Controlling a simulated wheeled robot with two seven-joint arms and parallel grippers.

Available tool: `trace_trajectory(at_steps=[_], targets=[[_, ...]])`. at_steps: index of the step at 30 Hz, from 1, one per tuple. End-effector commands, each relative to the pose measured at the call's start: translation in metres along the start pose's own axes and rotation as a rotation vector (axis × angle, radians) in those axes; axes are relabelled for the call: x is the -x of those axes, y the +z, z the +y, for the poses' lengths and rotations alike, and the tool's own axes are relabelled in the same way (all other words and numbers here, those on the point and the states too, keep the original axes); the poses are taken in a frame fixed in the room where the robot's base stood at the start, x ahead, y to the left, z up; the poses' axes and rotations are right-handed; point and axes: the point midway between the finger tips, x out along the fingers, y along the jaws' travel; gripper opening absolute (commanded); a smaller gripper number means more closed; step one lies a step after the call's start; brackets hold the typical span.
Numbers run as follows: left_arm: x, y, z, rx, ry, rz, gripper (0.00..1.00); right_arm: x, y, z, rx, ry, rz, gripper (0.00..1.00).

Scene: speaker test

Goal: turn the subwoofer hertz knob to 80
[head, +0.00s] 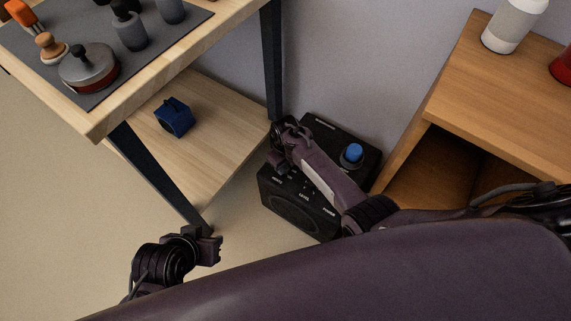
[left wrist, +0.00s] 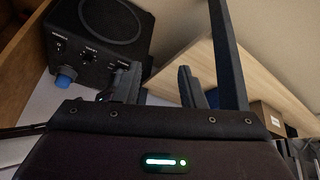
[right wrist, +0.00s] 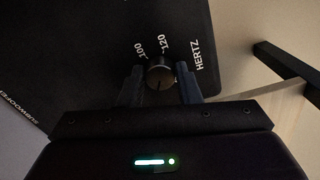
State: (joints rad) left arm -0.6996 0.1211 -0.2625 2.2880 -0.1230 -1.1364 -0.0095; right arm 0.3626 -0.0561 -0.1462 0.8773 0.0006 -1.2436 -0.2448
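The black subwoofer (head: 325,218) stands on the floor between the table and the wooden cabinet. Its hertz knob (right wrist: 160,77), small, round and dark, shows in the right wrist view beside the printed 100, 120 and HERTZ. Its pointer is too dark to read, and no 80 mark is visible. My right gripper (right wrist: 160,82) is at the knob, one finger on each side. The fingers look open, with narrow gaps; contact is unclear. In the head view my right gripper (head: 276,160) covers the knob. My left gripper (head: 216,250) is open and empty, away from the subwoofer.
A blue cylinder (head: 352,154) stands on the subwoofer's top. A table (head: 190,55) with a lower shelf (head: 205,125) is at the left; its dark leg (head: 155,175) stands near my left gripper. The wooden cabinet (head: 480,85) is at the right. Floor is clear at the left.

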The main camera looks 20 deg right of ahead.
Motion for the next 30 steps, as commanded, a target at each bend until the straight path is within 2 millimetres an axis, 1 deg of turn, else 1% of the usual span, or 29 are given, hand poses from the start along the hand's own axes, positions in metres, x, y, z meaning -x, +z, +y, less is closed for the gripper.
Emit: trace_trajectory(at_steps=[1, 5, 6, 11, 17, 23, 30], targets=[[0.000, 0.000, 0.000, 0.000, 0.000, 0.000, 0.36, 0.000, 0.000, 0.000, 0.000, 0.000, 0.000, 0.24], [0.000, 0.000, 0.000, 0.000, 0.000, -0.001, 0.36, 0.000, 0.000, 0.000, 0.000, 0.000, 0.000, 0.07], [0.000, 0.000, 0.000, 0.000, 0.000, -0.001, 0.36, 0.000, 0.000, 0.000, 0.000, 0.000, 0.000, 0.05], [0.001, 0.000, 0.000, 0.001, 0.000, -0.003, 0.36, 0.000, 0.000, 0.000, -0.010, 0.000, 0.000, 0.05], [0.005, 0.002, -0.002, 0.007, -0.005, -0.025, 0.36, 0.001, 0.000, -0.001, -0.073, -0.001, -0.002, 0.05], [0.009, 0.009, -0.011, 0.023, -0.024, -0.085, 0.36, 0.003, 0.000, -0.001, -0.210, -0.002, -0.001, 0.05], [0.017, 0.014, -0.020, 0.038, -0.041, -0.148, 0.36, 0.002, -0.001, -0.002, -0.432, -0.002, -0.001, 0.05]])
